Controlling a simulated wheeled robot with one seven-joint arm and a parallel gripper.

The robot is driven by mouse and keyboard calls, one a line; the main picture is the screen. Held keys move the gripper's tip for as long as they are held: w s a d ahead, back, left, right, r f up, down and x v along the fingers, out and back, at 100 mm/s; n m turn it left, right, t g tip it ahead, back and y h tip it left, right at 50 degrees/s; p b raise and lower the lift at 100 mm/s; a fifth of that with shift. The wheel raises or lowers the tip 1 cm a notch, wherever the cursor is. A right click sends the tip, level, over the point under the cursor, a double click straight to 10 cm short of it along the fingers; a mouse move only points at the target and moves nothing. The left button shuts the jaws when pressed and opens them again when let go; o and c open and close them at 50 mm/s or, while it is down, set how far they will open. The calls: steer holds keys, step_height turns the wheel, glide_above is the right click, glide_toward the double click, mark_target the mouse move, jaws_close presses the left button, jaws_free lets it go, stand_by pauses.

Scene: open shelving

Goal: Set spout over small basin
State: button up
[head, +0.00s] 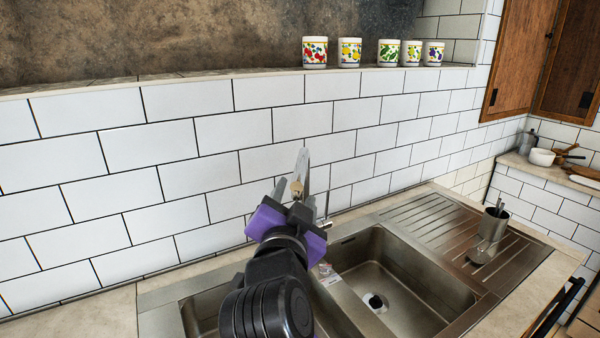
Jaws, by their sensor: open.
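My gripper (295,187), with a purple body, reaches up and away over the back of the sink. It is open, with grey fingers apart. A slim silver piece, apparently the spout (303,165), shows at the fingers; I cannot tell whether they touch it. A thin metal part of the tap (326,205) shows just right of the gripper. The tap's base is mostly hidden. The right basin (410,275) is clear to see, with a dark drain. The left basin (203,312) is partly hidden by my arm, so I cannot compare their sizes.
The ribbed steel drainboard (425,218) holds a metal cup (489,235) with utensils. White wall tiles (200,180) stand close behind the tap. Several patterned mugs (350,52) stand on the ledge above. A white bowl (541,157) sits on the far right counter.

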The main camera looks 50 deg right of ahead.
mark_target(299, 173)
steer(key=p+x, duration=0.2)
steer(key=x, duration=0.8)
steer(key=shift+w, duration=0.1)
steer(key=shift+c, duration=0.5)
jaws_close()
stand_by(0.7)
